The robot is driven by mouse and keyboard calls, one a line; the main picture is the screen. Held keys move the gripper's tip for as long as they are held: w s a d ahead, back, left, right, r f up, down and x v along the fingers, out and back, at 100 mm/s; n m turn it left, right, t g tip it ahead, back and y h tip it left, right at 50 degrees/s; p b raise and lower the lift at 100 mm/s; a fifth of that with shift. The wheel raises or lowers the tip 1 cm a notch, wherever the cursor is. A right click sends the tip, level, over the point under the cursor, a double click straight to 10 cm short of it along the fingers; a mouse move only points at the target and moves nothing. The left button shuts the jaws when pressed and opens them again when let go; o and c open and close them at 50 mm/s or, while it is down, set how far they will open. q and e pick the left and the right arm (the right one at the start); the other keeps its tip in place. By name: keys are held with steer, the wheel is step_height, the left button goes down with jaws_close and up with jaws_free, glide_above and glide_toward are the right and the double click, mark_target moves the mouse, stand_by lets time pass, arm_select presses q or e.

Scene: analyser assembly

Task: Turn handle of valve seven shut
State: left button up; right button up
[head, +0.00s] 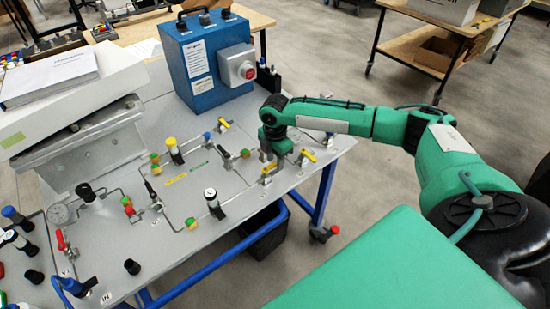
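A grey sloping panel (170,225) carries thin pipes and several small valves. Yellow valve handles show at the panel's right part: one (268,169) just below my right gripper, one (308,155) to its right, and one (223,123) farther left. Valve numbers are too small to read, so I cannot tell which is valve seven. My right gripper (270,156) comes in from the right and points down over the panel close to the nearest yellow handle. Its fingers are small and partly hidden by the wrist, so contact and opening are unclear. My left gripper is out of view.
A blue box (205,65) with a red button stands behind the gripper. Black-topped fittings (214,203) rise from the panel. A white block with papers (50,75) sits at the left. A cart with boxes (430,45) stands at the back right. Floor is open between.

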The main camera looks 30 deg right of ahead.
jaws_close()
steer(key=shift+s+r+m+p, duration=0.1)
steer(key=shift+r+m+p, duration=0.15)
steer(key=shift+p, duration=0.5)
steer(key=m+p, duration=0.2)
steer(key=p, duration=0.1)
steer(key=s+m+p, duration=0.1)
steer(key=m+p, duration=0.1)
steer(key=p, duration=0.1)
steer(key=s+m+p, duration=0.1)
steer(key=m+p, duration=0.1)
steer(key=p, duration=0.1)
steer(key=shift+s+a+r+m, duration=0.1)
steer(key=shift+a+r+m, duration=0.05)
steer(key=shift+a+m, duration=0.2)
steer(key=m+p, duration=0.2)
steer(key=s+a+m+p, duration=0.1)
steer(key=m+p, duration=0.1)
steer(key=p, duration=0.1)
steer(key=m+p, duration=0.3)
steer(key=shift+s+a, duration=0.25)
steer(key=shift+a, duration=0.15)
steer(key=shift+s+a+f+m+p, duration=0.15)
steer(key=shift+a+m+p, duration=0.15)
steer(key=shift+m+p, duration=0.5)
steer(key=shift+w+a+f+m+p, duration=0.1)
steer(key=shift+a+m+p, duration=0.25)
steer(key=shift+m, duration=0.65)
steer(key=shift+d, duration=0.1)
